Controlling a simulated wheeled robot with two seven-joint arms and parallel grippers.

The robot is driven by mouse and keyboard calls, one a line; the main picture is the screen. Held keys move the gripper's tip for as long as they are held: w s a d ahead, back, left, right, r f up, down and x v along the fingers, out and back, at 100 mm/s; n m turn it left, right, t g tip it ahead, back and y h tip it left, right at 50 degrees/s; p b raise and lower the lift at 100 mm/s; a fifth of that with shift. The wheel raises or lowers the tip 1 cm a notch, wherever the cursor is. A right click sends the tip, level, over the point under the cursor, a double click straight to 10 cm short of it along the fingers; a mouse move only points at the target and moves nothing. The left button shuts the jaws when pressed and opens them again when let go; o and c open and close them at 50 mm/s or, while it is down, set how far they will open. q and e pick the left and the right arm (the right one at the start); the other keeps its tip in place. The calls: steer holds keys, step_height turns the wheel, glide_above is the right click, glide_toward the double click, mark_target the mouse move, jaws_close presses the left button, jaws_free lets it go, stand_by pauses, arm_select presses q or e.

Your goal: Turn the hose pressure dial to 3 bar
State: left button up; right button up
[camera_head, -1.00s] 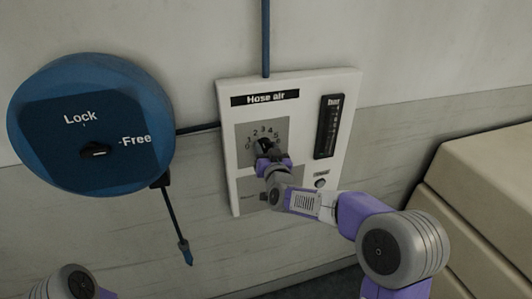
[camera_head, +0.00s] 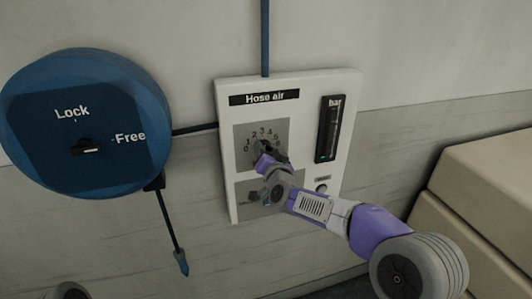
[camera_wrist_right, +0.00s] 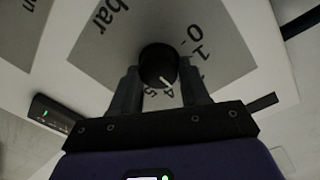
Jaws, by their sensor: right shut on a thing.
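The black pressure dial (camera_wrist_right: 158,65) sits on the grey scale plate of the white "Hose air" panel (camera_head: 228,180). In the right wrist view, my right gripper (camera_wrist_right: 160,88) has one finger on each side of the dial and is shut on it. A white pointer line shows on the dial, toward the partly hidden numbers near 4 and 5; the exact reading is unclear. In the head view, my right gripper (camera_head: 265,163) covers most of the dial, below the numbers. The upright bar gauge (camera_head: 328,128) shows green low down. My left gripper is out of view.
A blue round reel (camera_head: 85,170) marked Lock and Free hangs left of the panel, with a short hose end (camera_head: 182,262) below it. A blue pipe (camera_head: 265,40) rises above the panel. Beige padded blocks (camera_head: 490,190) stand at the right.

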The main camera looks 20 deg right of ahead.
steer(key=o, duration=1.1)
steer(key=shift+c, duration=0.2)
steer(key=s, duration=0.7)
steer(key=shift+s, duration=0.35)
